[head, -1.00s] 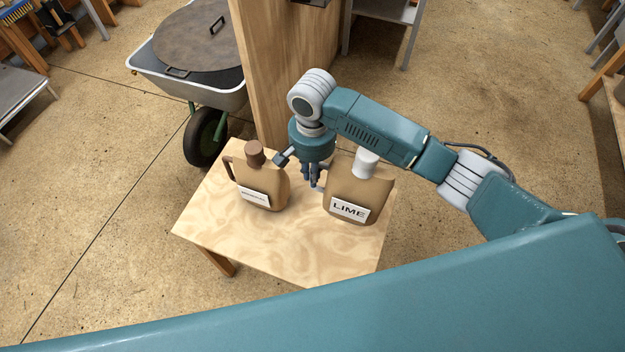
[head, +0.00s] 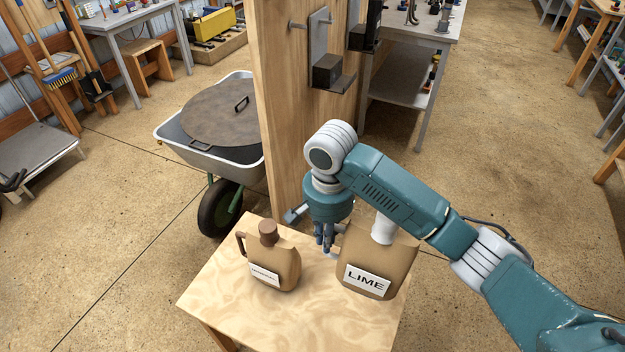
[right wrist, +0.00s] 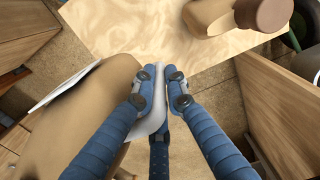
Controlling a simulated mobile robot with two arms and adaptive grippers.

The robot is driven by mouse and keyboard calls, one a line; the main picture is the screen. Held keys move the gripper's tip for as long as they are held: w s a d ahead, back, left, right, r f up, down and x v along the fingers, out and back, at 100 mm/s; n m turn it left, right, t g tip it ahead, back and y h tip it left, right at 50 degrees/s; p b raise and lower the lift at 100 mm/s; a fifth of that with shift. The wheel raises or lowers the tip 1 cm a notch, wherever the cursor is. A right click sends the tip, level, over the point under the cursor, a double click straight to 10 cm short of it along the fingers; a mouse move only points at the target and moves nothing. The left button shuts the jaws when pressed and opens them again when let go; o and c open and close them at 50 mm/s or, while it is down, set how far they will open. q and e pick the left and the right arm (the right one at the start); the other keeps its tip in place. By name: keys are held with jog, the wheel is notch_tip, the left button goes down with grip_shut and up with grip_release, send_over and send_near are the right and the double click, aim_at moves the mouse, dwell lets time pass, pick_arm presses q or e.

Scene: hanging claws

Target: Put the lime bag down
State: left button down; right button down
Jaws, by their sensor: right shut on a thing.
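The lime bag (head: 370,262) is a tan jug-shaped container with a white cap and a white LIME label. It stands upright at the right of the wooden table (head: 270,322), and its base appears to be on the top. My right gripper (head: 327,250) is at the bag's left side, pointing down. In the right wrist view its fingers (right wrist: 165,78) are closed on the bag's pale handle (right wrist: 152,115), with the tan body (right wrist: 75,115) to the left. My left gripper is out of view.
A similar tan jug (head: 272,262) with a brown cap stands to the left on the table. A wooden panel (head: 283,110) with wall hooks rises behind the table. A wheelbarrow (head: 228,172) stands behind at the left. The table's front is clear.

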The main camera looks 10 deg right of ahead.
aim_at(354, 225)
jog(key=shift+d+r, duration=0.15)
jog(key=shift+r, duration=0.55)
jog(key=s+d+r+n, duration=0.1)
jog(key=r, duration=0.1)
jog(key=s+d+r+n, duration=0.1)
jog(key=s+r, duration=0.1)
jog(key=s+d+r+n, duration=0.1)
jog(key=d+r, duration=0.1)
jog(key=r, duration=0.1)
jog(key=shift+s+r+n, duration=0.1)
jog(key=shift+s+n, duration=0.05)
jog(key=shift+n, duration=0.15)
jog(key=s+d+r+n, duration=0.3)
jog(key=s+d+r, duration=0.1)
jog(key=s, duration=0.5)
jog(key=shift+f, duration=0.15)
